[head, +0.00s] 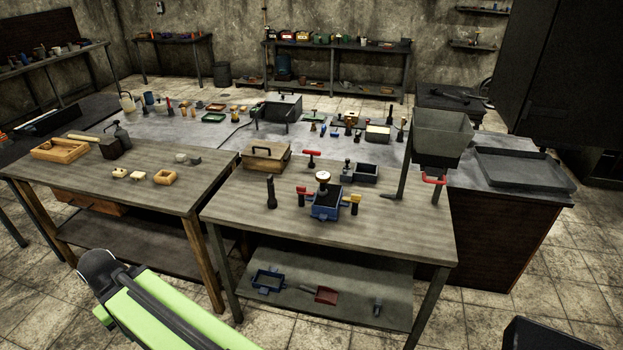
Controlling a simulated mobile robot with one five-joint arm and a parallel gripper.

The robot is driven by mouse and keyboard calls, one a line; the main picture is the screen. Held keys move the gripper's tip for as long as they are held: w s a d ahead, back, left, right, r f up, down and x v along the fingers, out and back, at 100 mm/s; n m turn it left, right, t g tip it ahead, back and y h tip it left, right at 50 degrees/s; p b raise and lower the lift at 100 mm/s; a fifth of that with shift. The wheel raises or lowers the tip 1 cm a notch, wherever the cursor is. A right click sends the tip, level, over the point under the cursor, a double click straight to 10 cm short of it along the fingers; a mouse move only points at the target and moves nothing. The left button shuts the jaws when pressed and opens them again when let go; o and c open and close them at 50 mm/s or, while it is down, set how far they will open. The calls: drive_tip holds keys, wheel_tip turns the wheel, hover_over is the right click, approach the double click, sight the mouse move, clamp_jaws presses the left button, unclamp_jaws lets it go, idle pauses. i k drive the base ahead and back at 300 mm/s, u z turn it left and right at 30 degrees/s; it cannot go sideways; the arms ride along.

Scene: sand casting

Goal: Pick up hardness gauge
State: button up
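What looks like the hardness gauge (323,178), with a round pale dial face and a brass-coloured rim, stands upright on a small blue box (324,211) filled with dark material. This is on the front wooden table (392,222), near its middle. Its lower part is hard to make out against the dark fill. My green arm shows at the bottom left, well apart from the gauge. My gripper is not in view.
Close around the blue box are red-handled (302,194) and yellow-handled (354,201) parts and a dark upright tool (271,191). A hopper (441,134) stands at the table's right end. Floor (50,290) is free at lower left.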

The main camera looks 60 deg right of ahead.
sight(323, 178)
drive_tip(key=z, duration=0.2)
drive_tip(key=i, duration=0.85)
drive_tip(key=z, duration=0.35)
drive_tip(key=k, duration=0.85)
drive_tip(key=z, duration=0.15)
drive_tip(key=i, duration=0.85)
drive_tip(key=u, duration=0.05)
